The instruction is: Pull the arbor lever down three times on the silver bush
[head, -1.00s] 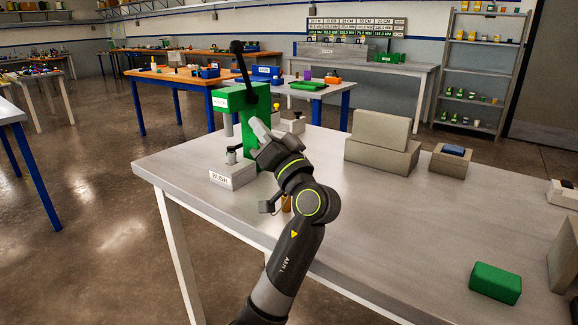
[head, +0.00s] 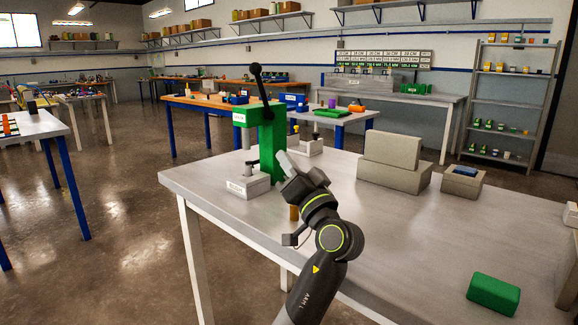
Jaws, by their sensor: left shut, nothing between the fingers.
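The green arbor press (head: 268,143) stands at the left end of the grey bench. Its black lever (head: 261,88) points up, with a black ball at the top. Below the ram, a small silver bush (head: 251,167) sits on a pale block (head: 247,187) labelled BUSH. My left gripper (head: 284,160) is shut and empty, just right of the press in the picture, well below the lever's ball. It overlaps the press's lower right side, and I cannot tell whether they touch. My right gripper is not in view.
Grey blocks (head: 394,178) stand at the back of the bench (head: 400,240), with a smaller block (head: 462,186) bearing a blue piece beside them. A green block (head: 493,294) lies at the front right. The bench's middle is clear. A brass-coloured piece (head: 294,213) shows partly behind my arm.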

